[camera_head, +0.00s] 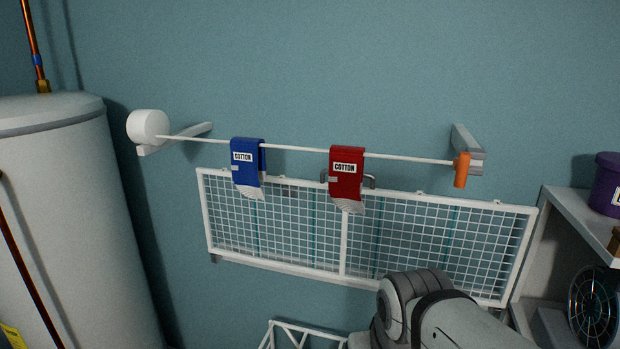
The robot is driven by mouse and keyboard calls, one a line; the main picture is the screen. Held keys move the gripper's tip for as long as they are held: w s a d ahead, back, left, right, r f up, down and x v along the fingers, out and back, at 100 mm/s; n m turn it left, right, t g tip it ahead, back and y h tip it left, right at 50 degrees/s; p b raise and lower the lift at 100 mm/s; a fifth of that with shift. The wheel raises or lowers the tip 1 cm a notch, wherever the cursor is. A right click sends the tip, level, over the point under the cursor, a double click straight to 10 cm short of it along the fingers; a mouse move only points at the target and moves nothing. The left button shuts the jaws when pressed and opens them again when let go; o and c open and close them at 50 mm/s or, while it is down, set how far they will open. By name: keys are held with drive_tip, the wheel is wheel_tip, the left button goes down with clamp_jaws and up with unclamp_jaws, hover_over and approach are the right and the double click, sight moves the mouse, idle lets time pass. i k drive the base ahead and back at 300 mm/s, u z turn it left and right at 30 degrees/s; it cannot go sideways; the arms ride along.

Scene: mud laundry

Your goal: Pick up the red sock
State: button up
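The red sock (346,180) hangs folded over a thin white rod (300,148) in front of the teal wall. It has a white "COTTON" label and a pale lower end. A similar blue sock (247,165) hangs on the same rod to its left, with a gap between them. My grey arm shows at the bottom right, below the rod and the red sock. My gripper is not in the frame, so its fingers and whatever they hold are hidden.
A white wire grid (290,232) is on the wall behind and below the socks. An orange end piece (462,170) caps the rod's right end. A white tank (75,220) stands left; a shelf (570,215) with a purple container (607,185) stands right.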

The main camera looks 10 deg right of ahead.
sight(346, 169)
drive_tip(key=z, duration=1.35)
drive_tip(key=k, duration=1.45)
drive_tip(key=u, duration=1.05)
drive_tip(key=i, duration=1)
